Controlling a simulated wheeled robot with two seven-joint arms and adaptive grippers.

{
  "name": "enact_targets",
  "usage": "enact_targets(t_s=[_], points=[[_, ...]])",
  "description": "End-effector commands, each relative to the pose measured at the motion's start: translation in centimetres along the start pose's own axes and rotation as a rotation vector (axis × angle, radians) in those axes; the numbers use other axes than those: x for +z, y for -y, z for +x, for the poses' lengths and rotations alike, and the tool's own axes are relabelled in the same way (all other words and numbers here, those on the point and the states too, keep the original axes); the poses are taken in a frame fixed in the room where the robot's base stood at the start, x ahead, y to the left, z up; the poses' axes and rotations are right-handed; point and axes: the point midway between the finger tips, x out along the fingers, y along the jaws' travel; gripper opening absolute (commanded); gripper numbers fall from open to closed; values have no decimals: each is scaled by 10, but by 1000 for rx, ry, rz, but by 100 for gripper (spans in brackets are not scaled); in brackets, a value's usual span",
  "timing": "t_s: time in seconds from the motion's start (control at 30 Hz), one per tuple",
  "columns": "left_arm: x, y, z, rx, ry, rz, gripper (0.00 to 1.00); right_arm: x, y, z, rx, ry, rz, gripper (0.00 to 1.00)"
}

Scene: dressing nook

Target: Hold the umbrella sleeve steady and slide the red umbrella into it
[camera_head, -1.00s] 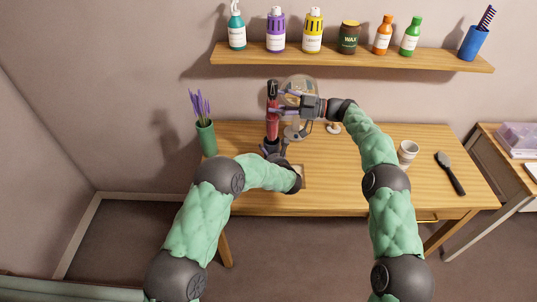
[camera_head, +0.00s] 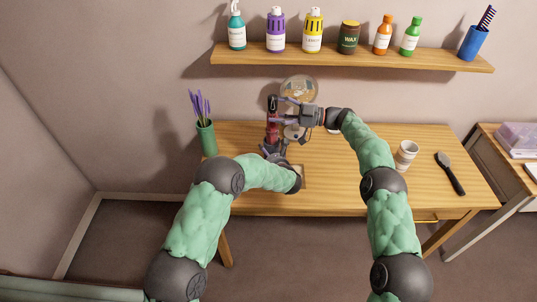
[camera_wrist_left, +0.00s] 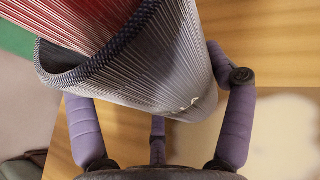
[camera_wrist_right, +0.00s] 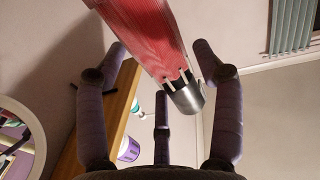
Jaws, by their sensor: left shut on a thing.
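The red umbrella (camera_head: 272,133) stands nearly upright above the desk, its dark upper end on top and its lower part inside the sleeve. The dark grey sleeve (camera_wrist_left: 150,65) has a wide mouth with red fabric (camera_wrist_left: 65,22) in it. My left gripper (camera_head: 279,152) is shut on the sleeve, a finger on each side. My right gripper (camera_head: 280,110) is at the umbrella's upper part, fingers spread on either side. The sleeve's bottom is hidden by my left arm.
A green vase (camera_head: 205,138) with purple flowers stands left on the desk (camera_head: 335,190). A round mirror (camera_head: 299,87) is close behind my right gripper. A shelf (camera_head: 350,60) with several bottles hangs above.

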Motion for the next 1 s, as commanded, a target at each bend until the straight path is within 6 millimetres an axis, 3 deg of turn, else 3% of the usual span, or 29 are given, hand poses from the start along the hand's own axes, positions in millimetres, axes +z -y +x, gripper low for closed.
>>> enact_targets(t_s=[0.47,1.0], points=[[0,0,0,0,-1,0,49,1,0,-6,1,1,1,85],[0,0,0,0,-1,0,49,0,-1,-99,2,0,1,85]])
